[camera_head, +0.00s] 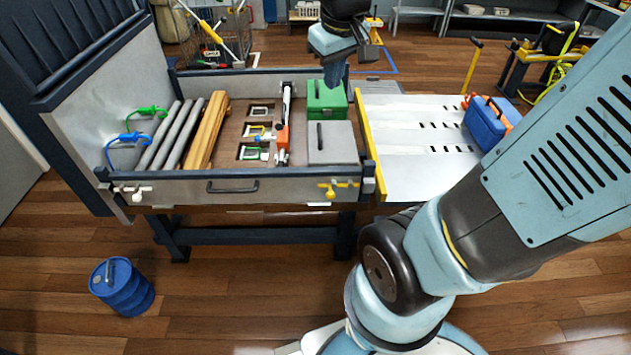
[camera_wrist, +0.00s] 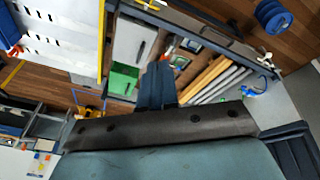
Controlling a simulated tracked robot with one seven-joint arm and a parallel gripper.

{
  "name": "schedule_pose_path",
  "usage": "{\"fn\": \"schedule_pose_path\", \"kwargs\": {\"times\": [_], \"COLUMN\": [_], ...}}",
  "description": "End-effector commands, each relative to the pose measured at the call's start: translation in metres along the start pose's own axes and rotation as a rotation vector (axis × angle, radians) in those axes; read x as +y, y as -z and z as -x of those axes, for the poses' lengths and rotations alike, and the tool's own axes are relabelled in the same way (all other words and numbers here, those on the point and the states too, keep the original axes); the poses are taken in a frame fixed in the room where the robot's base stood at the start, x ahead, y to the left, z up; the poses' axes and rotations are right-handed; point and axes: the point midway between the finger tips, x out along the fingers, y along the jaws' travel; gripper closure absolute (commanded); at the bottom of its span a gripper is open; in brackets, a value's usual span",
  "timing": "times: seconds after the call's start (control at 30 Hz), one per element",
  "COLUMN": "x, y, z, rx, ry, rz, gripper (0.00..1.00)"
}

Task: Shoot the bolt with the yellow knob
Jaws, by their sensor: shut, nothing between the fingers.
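The bolt with the yellow knob (camera_head: 330,189) sits on the front face of the grey tray bench (camera_head: 285,187), near its right corner. Whether its rod is drawn back or thrown cannot be told at this size. My gripper (camera_head: 334,78) is shut and empty, pointing down above the back right of the tray, behind and above the green box. It is well away from the yellow knob. In the wrist view the shut fingers (camera_wrist: 158,86) show against the tray's contents.
A second bolt with a white knob (camera_head: 133,191) is at the front left. A white side panel (camera_head: 415,145) bears a blue toolbox (camera_head: 487,123). A blue drum (camera_head: 121,287) stands on the floor.

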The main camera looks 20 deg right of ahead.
Motion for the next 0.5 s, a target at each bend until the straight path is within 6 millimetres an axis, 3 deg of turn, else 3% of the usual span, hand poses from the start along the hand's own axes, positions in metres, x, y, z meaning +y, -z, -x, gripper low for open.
{"fn": "schedule_pose_path", "kwargs": {"times": [0.2,0.5], "x": [0.000,-0.008], "y": [0.030,0.058], "z": [-0.054,-0.135], "rx": [-0.099,-0.223], "ry": [0.005,0.019], "rz": [0.137,0.333], "gripper": [1.00,1.00]}}
